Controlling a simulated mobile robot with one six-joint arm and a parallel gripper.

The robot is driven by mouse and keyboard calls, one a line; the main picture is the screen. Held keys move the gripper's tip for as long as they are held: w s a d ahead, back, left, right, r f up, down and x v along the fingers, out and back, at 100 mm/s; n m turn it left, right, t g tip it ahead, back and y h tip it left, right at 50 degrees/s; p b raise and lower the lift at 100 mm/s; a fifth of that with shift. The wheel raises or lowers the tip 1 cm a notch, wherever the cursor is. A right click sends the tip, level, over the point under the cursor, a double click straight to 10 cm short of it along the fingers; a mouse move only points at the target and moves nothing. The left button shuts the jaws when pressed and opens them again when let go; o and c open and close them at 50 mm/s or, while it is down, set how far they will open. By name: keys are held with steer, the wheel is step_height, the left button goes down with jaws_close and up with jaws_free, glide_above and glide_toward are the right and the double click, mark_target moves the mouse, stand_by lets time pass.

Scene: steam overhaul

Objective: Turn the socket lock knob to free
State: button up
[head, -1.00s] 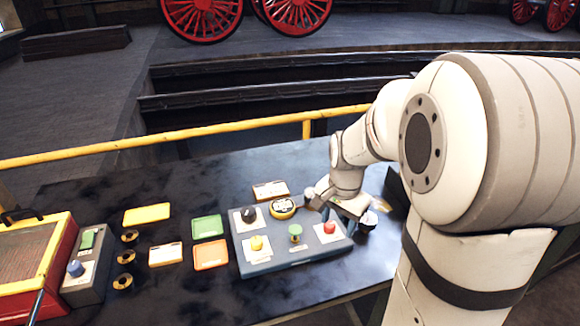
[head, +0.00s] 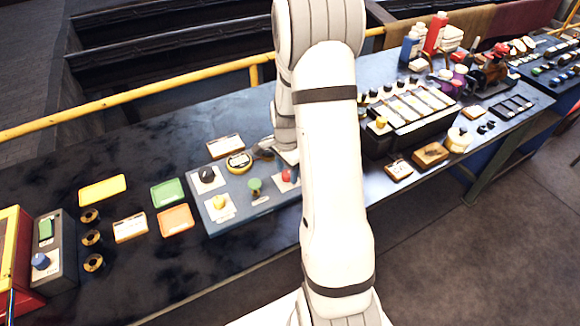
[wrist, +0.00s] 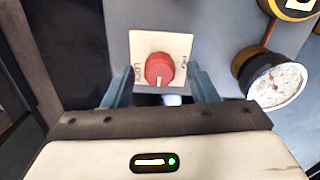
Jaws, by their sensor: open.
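The socket lock knob, a red round knob (wrist: 159,70), sits on a white label plate on the grey panel in the wrist view. Lettering at the plate's left side appears to read LOCK; the right-hand word is hard to read. A white mark on the knob points down in the picture. My gripper (wrist: 160,82) is open, with a blue finger on either side of the knob and a gap visible on both sides. In the head view the red knob (head: 287,175) shows beside my arm, which hides most of the gripper.
The grey control panel (head: 236,218) also bears a black knob (head: 206,174), a yellow knob (head: 219,202) and a green knob (head: 254,185). A silver-rimmed round fitting (wrist: 277,86) is close to the right finger in the wrist view. A yellow rail (head: 150,102) runs behind the bench.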

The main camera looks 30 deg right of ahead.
steer(key=shift+f, duration=0.3)
